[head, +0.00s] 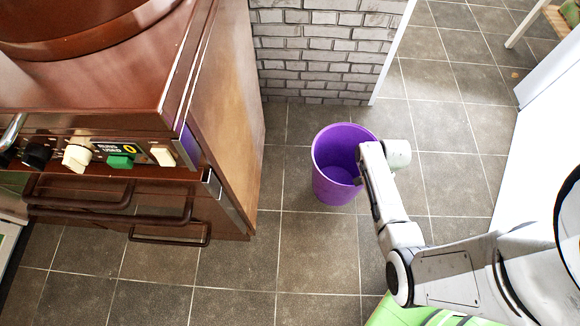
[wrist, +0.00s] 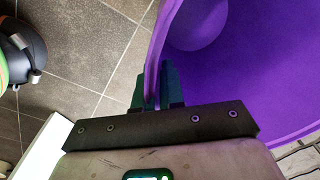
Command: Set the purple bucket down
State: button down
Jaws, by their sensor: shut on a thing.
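The purple bucket (head: 330,187) is upright in the middle of the head view, over the grey tiled floor. My gripper (head: 360,181) is at its right side. In the wrist view my gripper (wrist: 158,93) is shut on the wall of the bucket (wrist: 250,85) at its rim, one finger on each side. The bucket looks empty inside, apart from a round purple shape in its base. I cannot tell whether its base touches the floor.
A brown wooden unit (head: 240,120) with knobs and handles stands at the left. A grey brick wall (head: 315,50) is behind the bucket. A white panel (head: 545,140) is at the right. Tiled floor (head: 318,255) is clear in front of the bucket.

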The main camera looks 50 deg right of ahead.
jog(key=w+a+b, duration=0.3)
jog(key=w+a, duration=0.9)
jog(key=w, duration=0.3)
notch_tip(320, 180, down, 7)
jog(key=b, duration=0.4)
jog(key=shift+w, duration=0.3)
jog(key=shift+f, duration=0.1)
jog(key=c, duration=1.2)
grip_release()
jog(key=shift+c, duration=0.2)
